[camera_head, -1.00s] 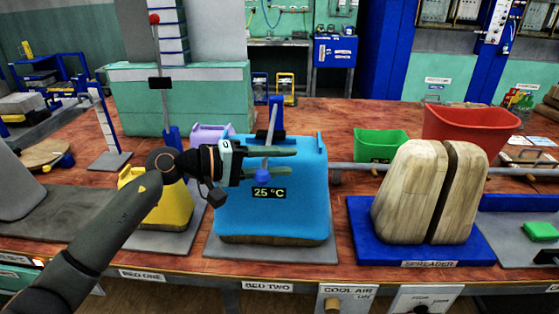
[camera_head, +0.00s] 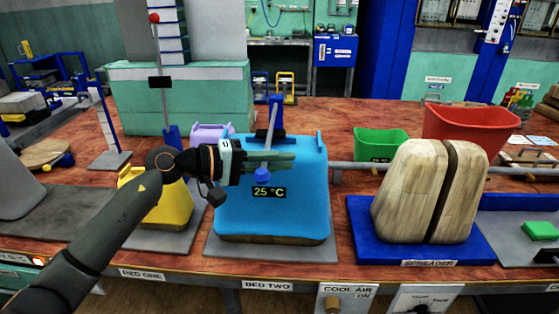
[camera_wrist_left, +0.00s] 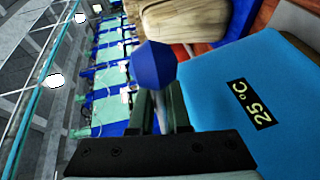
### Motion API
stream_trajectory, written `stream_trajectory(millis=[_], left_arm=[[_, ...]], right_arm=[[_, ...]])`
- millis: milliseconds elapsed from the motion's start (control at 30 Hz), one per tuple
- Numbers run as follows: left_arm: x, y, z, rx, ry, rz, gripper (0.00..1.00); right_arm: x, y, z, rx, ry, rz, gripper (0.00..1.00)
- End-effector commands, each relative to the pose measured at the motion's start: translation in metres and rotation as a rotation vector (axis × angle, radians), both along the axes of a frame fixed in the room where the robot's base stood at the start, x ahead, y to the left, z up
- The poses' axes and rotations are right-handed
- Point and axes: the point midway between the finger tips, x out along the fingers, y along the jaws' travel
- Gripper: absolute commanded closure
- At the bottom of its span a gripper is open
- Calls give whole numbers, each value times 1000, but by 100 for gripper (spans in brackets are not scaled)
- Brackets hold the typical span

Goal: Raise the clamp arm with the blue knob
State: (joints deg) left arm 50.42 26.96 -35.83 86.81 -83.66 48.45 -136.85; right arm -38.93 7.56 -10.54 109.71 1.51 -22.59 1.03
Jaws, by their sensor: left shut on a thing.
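The blue knob (camera_head: 262,175) sits at the low front end of a thin grey clamp arm (camera_head: 271,126). The arm runs down from a blue upright bracket (camera_head: 277,112) behind the blue block of bed two (camera_head: 300,205). My left gripper (camera_head: 280,162) comes in from the left, shut on the clamp arm just above the knob. In the left wrist view the blue knob (camera_wrist_left: 154,66) stands just beyond the fingertips (camera_wrist_left: 160,100), with the thin rod between the fingers. My right gripper is in neither current view.
A raised clamp arm with a red knob (camera_head: 154,18) stands at bed one, behind a yellow block (camera_head: 170,205). A wooden spreader block (camera_head: 410,195), a green bin (camera_head: 381,145) and a red bin (camera_head: 468,130) stand to the right. A grey pipe (camera_head: 350,167) runs behind the spreader.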

Motion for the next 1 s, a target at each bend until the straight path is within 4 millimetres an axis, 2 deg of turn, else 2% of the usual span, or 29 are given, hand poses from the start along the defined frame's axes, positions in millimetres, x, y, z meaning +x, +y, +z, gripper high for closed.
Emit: stream_trajectory(millis=[667,867,1000], left_arm=[[0,0,1,1,1,-1,100],[0,0,14,1,36,-1,100],[1,0,37,0,101,0,100]], right_arm=[[0,0,0,0,0,0,50],[0,0,7,0,0,0,50],[0,0,17,1,0,-1,50]])
